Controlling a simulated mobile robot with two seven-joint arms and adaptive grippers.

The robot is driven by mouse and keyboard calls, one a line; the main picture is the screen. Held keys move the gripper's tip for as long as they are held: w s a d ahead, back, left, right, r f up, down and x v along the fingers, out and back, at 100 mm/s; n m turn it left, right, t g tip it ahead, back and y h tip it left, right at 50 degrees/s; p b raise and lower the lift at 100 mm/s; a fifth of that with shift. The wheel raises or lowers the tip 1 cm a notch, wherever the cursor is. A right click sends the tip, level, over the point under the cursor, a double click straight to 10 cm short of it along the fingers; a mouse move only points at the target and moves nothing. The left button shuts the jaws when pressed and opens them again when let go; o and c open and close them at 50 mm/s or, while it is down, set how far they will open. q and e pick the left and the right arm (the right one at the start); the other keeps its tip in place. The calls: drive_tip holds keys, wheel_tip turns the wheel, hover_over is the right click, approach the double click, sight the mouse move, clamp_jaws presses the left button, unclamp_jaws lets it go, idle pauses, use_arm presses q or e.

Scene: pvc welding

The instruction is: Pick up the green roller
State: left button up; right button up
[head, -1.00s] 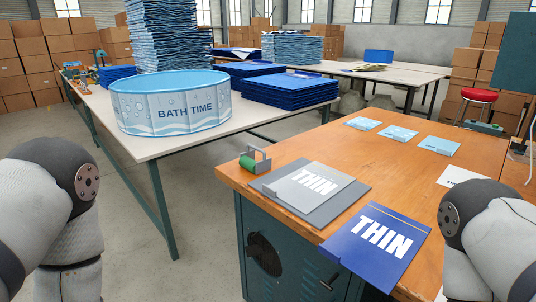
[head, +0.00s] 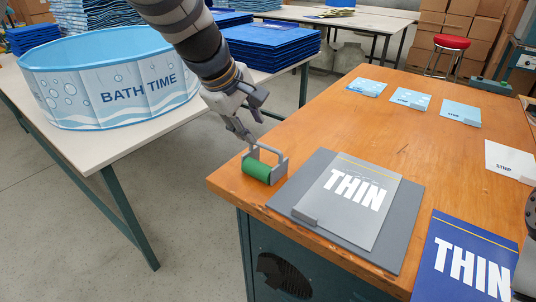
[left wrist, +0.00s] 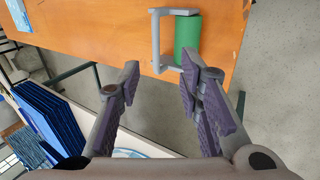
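The green roller (head: 257,170) has a green cylinder in a grey metal frame. It rests on the near left corner of the wooden table (head: 330,120). My left gripper (head: 250,138) reaches down from above, its fingertips close to the roller's frame. In the left wrist view the left gripper (left wrist: 160,78) is open, with a wide gap between its fingers. There the green roller (left wrist: 187,40) lies just beyond the fingertips, nearer the right-hand finger; whether they touch is unclear. My right gripper is not in view; only a dark arm part shows at the right edge.
A grey board with a grey THIN sheet (head: 352,195) lies right of the roller, and a blue THIN sheet (head: 465,255) nearer the front. Small blue cards (head: 411,98) lie farther back. A BATH TIME pool (head: 110,85) and blue stacks (head: 270,45) stand on the white table.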

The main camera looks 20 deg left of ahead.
sight(265, 146)
use_arm(q)
drive_tip(key=x, duration=0.4)
drive_tip(key=b+x, duration=0.1)
drive_tip(key=shift+w+d+f, duration=0.2)
drive_tip(key=shift+d+f, duration=0.05)
drive_tip(key=shift+d, duration=0.2)
drive_tip(key=x, duration=0.3)
drive_tip(key=a+b+x, duration=0.1)
drive_tip(key=x, duration=0.1)
drive_tip(key=shift+w+f, duration=0.1)
drive_tip(key=shift+w, duration=0.15)
drive_tip(key=shift+w+d+f, duration=0.15)
drive_tip(key=shift+w+f, duration=0.1)
drive_tip(key=shift+r, duration=0.15)
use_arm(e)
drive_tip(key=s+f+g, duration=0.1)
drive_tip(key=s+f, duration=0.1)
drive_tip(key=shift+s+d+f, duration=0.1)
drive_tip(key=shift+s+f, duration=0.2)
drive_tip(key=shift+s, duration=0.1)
use_arm(q)
clamp_jaws()
